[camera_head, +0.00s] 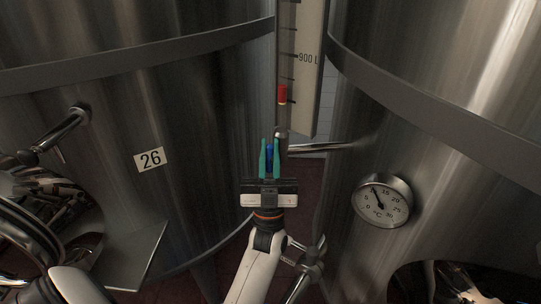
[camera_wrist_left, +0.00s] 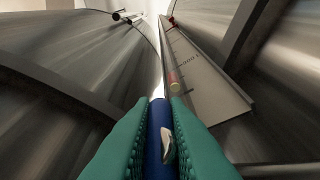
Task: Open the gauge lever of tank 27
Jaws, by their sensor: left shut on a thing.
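My left gripper (camera_head: 269,158), with green fingers, is shut on a blue lever (camera_wrist_left: 158,140) below the sight gauge. The lever stands between the fingertips in the left wrist view, and a bit of it shows in the head view. The gauge tube (camera_head: 282,115) rises above it against a pale scale board (camera_head: 311,75) marked 900 L. A red mark (camera_head: 283,93) shows in the tube. A metal pipe (camera_head: 318,148) joins the gauge to the right-hand tank (camera_head: 440,150). No number 27 shows. My right gripper is out of view.
A steel tank (camera_head: 190,110) with a label 26 (camera_head: 150,159) stands on the left, with a spigot (camera_head: 62,134) on its wall. A dial thermometer (camera_head: 383,201) sticks out from the right tank. A narrow gap with dark red floor lies between the tanks.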

